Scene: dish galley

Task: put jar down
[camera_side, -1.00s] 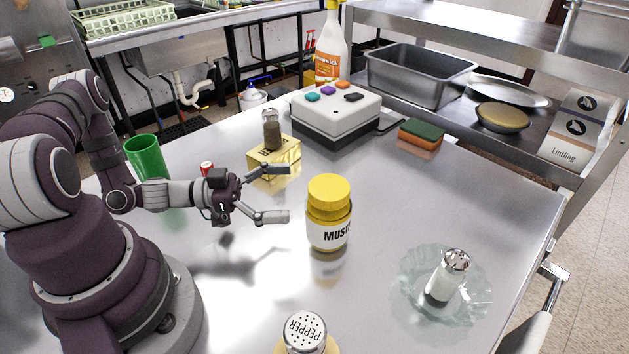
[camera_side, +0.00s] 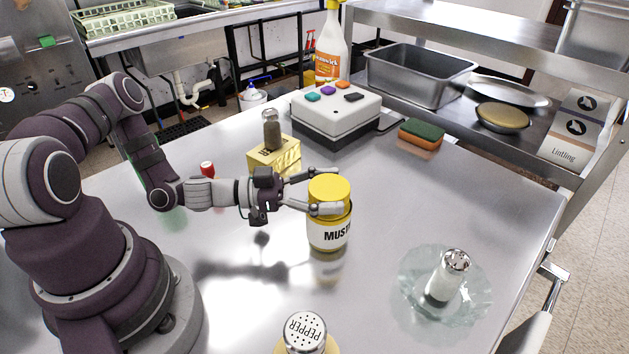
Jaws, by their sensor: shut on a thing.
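The mustard jar (camera_side: 329,234) has a yellow lid and a white label. It stands upright near the middle of the steel table (camera_side: 400,190), and its base appears to rest on the tabletop. My gripper (camera_side: 328,190) reaches in from the left and is shut on the jar around its upper part, just below the lid top. One finger shows across the near side of the jar. The other finger is partly hidden behind the lid.
A salt shaker (camera_side: 447,275) stands on a clear glass dish (camera_side: 407,292) to the right. A pepper shaker (camera_side: 304,331) is at the front. A yellow block (camera_side: 287,158) bearing a shaker (camera_side: 271,131), a button box (camera_side: 336,118) and a sponge (camera_side: 421,134) are behind.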

